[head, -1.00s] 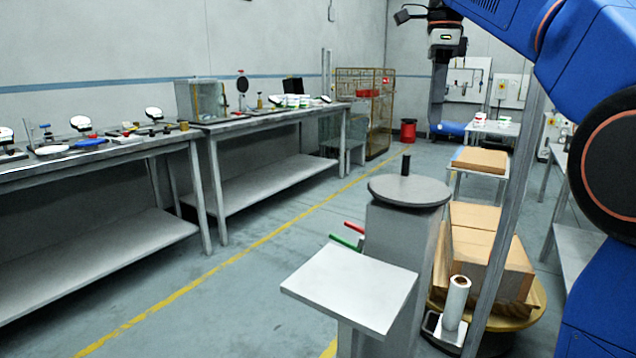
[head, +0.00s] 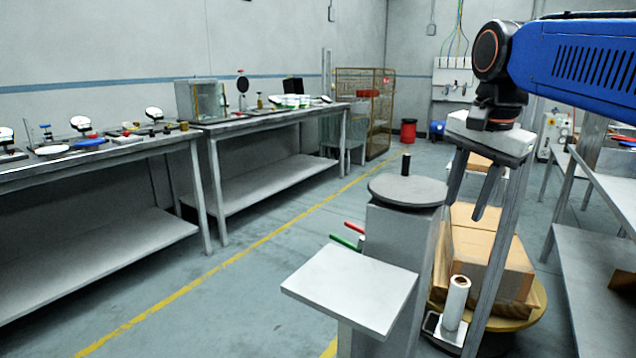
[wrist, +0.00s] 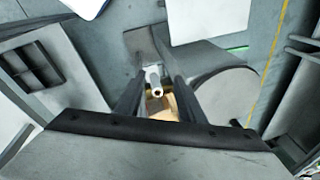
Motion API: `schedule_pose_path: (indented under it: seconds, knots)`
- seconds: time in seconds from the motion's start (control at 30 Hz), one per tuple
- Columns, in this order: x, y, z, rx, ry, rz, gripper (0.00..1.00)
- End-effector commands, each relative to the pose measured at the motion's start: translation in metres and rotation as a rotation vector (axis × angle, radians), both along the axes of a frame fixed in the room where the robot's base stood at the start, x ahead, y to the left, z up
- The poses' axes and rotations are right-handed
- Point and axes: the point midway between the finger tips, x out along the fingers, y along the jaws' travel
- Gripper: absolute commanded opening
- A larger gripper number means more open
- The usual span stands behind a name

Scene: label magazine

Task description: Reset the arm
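My gripper (head: 466,208) hangs from my blue arm at the right of the head view, with its two fingers pointing down. The fingers are apart, with a clear gap and nothing held between them. In the wrist view my gripper (wrist: 155,95) also shows its fingers spread. A white roll (head: 456,303) stands upright on a small holder below my gripper, apart from it. The roll shows end-on between the fingers in the wrist view (wrist: 154,78).
A grey post with a round top (head: 392,190) and a flat white plate (head: 350,288) stand left of my gripper. Cardboard boxes (head: 490,250) sit on a round base below it. Workbenches (head: 270,123) with small items line the left wall. Open floor lies between.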

Motion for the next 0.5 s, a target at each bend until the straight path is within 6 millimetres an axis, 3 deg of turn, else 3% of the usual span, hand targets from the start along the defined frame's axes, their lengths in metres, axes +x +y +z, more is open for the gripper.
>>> schedule_pose_path:
  seconds: [0.03, 0.5]
  knots:
    - [-0.015, -0.002, -0.016, -0.014, -0.015, 0.062, 0.36]
    - [-0.124, -0.014, -0.185, -0.211, -0.151, 0.689, 0.36]
